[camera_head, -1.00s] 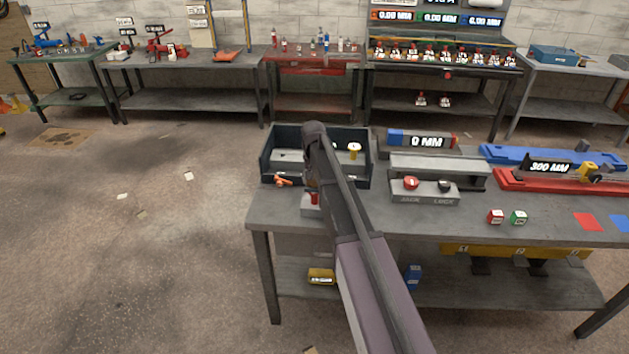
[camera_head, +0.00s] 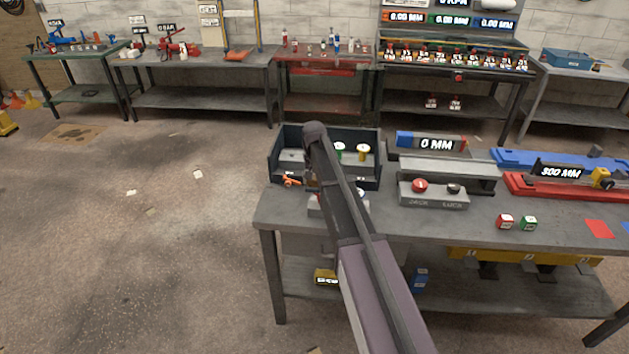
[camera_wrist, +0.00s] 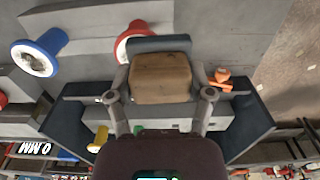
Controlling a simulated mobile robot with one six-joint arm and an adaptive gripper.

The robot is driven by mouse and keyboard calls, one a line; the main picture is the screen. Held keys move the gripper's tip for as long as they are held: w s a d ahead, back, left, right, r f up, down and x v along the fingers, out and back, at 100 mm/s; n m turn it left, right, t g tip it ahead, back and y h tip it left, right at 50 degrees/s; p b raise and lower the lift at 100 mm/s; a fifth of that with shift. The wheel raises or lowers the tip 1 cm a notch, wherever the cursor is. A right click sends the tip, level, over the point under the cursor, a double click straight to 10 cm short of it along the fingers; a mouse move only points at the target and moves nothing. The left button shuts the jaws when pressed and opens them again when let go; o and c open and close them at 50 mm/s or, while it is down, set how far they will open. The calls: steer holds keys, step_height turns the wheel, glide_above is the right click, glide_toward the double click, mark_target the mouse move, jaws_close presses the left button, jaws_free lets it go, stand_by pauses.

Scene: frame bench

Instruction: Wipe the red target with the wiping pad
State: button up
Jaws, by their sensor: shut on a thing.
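The red target (camera_head: 599,229) is a flat red square on the right part of the near bench top. The wiping pad (camera_wrist: 160,78) is a tan block with a blue-grey plate along one side. My gripper (camera_wrist: 160,95) is shut on it, one finger at each side, in the wrist view. In the head view my arm hides the gripper and pad, near the dark tray at the bench's left end. The gripper is well left of the red target.
The dark open tray (camera_head: 374,170) holds spools. A grey button box (camera_head: 433,196), red cube (camera_head: 505,222) and green cube (camera_head: 528,223) stand between tray and target. A red rail (camera_head: 525,188) lies behind the target. The wrist view shows a blue spool (camera_wrist: 50,42) and red spool (camera_wrist: 125,48).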

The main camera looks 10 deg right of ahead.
steer(key=shift+d, duration=0.2)
steer(key=shift+s+d+f, duration=0.1)
steer(key=shift+s+d, duration=0.1)
steer(key=shift+d, duration=0.25)
steer(key=shift+s+d, duration=0.2)
steer(key=shift+d, duration=0.25)
steer(key=shift+s+d, duration=0.1)
steer(key=shift+d, duration=0.1)
steer(key=shift+c, duration=1)
steer(key=shift+s+d, duration=0.1)
steer(key=shift+d, duration=0.15)
steer(key=shift+o, duration=0.2)
steer(key=shift+d, duration=0.15)
steer(key=shift+s+d, duration=0.2)
steer(key=shift+d, duration=0.45)
steer(key=shift+s+d, duration=0.15)
steer(key=shift+d, duration=0.45)
steer(key=shift+r+p, duration=3)
steer(key=shift+r, duration=0.1)
